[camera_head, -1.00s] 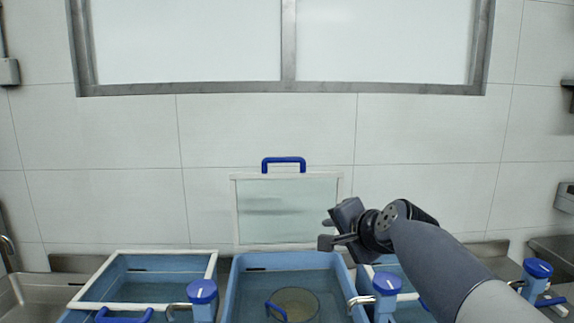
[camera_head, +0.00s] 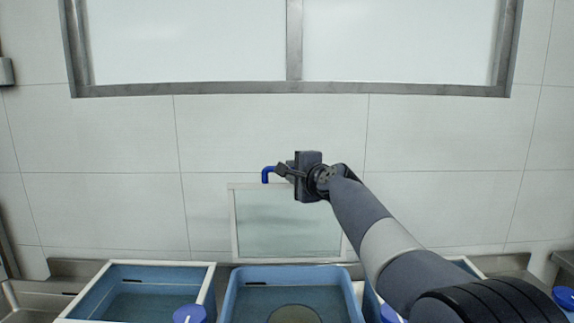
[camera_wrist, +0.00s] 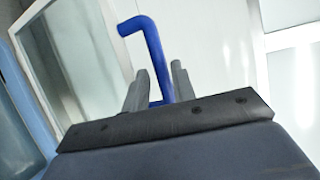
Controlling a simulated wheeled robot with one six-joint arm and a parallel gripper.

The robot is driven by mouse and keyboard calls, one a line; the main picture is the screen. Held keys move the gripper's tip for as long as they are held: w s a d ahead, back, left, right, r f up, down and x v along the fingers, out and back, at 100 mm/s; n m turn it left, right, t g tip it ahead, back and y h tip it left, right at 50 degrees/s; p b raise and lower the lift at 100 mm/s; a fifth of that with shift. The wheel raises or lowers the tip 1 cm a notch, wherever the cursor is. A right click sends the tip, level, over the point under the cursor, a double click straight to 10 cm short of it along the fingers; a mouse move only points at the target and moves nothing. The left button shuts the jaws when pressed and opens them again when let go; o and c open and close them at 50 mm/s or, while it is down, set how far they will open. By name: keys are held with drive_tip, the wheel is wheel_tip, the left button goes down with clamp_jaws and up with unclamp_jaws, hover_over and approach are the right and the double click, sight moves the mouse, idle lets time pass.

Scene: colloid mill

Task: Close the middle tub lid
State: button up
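The middle tub (camera_head: 228,297) is blue, at the bottom centre of the head view. Its lid (camera_head: 285,222), a clear panel in a white frame, stands upright behind it against the tiled wall, so it is open. The lid's blue handle (camera_head: 267,174) is on its top edge, its right part hidden by my gripper (camera_head: 284,171). In the wrist view the handle (camera_wrist: 157,55) passes between the two fingers of my gripper (camera_wrist: 160,80). The fingers are close on both sides of it; whether they press on it I cannot tell.
The left tub (camera_head: 205,285) has its white-framed lid lying over it. A blue-capped tap (camera_head: 190,313) is at its front right. The right tub is mostly hidden by my arm. A window (camera_head: 290,88) is above on the wall.

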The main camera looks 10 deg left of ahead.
drive_tip(key=shift+p+x, duration=0.65)
drive_tip(key=shift+x, duration=1.25)
drive_tip(key=shift+c, duration=0.4)
clamp_jaws()
